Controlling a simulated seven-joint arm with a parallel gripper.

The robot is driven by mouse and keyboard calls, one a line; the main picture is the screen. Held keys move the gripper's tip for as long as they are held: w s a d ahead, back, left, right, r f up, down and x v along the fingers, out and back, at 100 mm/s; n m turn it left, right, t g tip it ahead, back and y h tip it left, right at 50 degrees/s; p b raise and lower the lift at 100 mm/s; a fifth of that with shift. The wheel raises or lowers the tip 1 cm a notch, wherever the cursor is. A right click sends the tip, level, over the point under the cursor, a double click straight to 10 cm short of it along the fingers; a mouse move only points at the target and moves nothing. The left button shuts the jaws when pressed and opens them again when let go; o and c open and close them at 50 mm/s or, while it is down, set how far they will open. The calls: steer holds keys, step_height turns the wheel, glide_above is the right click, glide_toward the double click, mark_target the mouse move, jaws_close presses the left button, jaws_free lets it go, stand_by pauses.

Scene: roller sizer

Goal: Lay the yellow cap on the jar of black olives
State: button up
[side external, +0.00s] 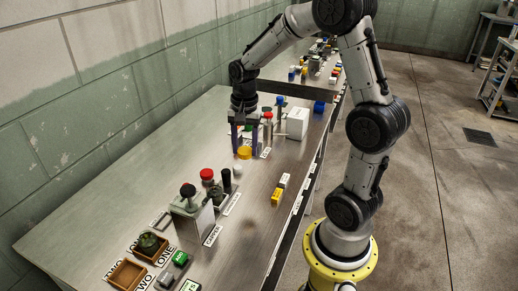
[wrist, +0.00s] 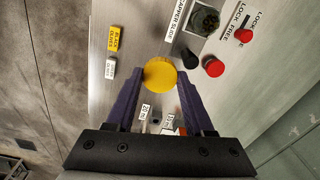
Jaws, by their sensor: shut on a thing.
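My gripper (side external: 244,151) points down over the table, its two purple fingers shut on the yellow cap (side external: 244,154). In the wrist view the round yellow cap (wrist: 160,74) sits between the fingertips, top face showing. It is held apart from the grey box with the black knob. I cannot make out the jar of black olives for certain. A yellow block (wrist: 115,40) in the wrist view seems to read "BLACK OLIVES". A clear square-topped container with dark contents (wrist: 206,20) stands at the top of the wrist view; whether it holds olives I cannot tell.
A grey box (side external: 192,218), a red knob (side external: 206,174) and a black post (side external: 226,181) stand in front of the gripper. Wooden trays (side external: 126,276) lie at the near end. A white box (side external: 297,123) stands behind. The table's left side is clear.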

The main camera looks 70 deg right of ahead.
mark_target(213, 186)
steer(key=w+a+n, duration=0.1)
steer(key=w+a, duration=0.1)
steer(key=w+a+f+n, duration=0.1)
steer(key=w+a, duration=0.1)
steer(key=w+a+f+n, duration=0.1)
steer(key=w+a, duration=0.1)
steer(key=shift+w+a, duration=0.4)
steer(key=shift+a+f+n, duration=0.25)
steer(key=shift+a+n, duration=0.05)
steer(key=shift+a, duration=0.15)
steer(key=shift+f, duration=2.9)
steer(key=o, duration=1.6)
steer(key=shift+c, duration=0.2)
steer(key=shift+r, duration=0.15)
steer(key=shift+r, duration=3.4)
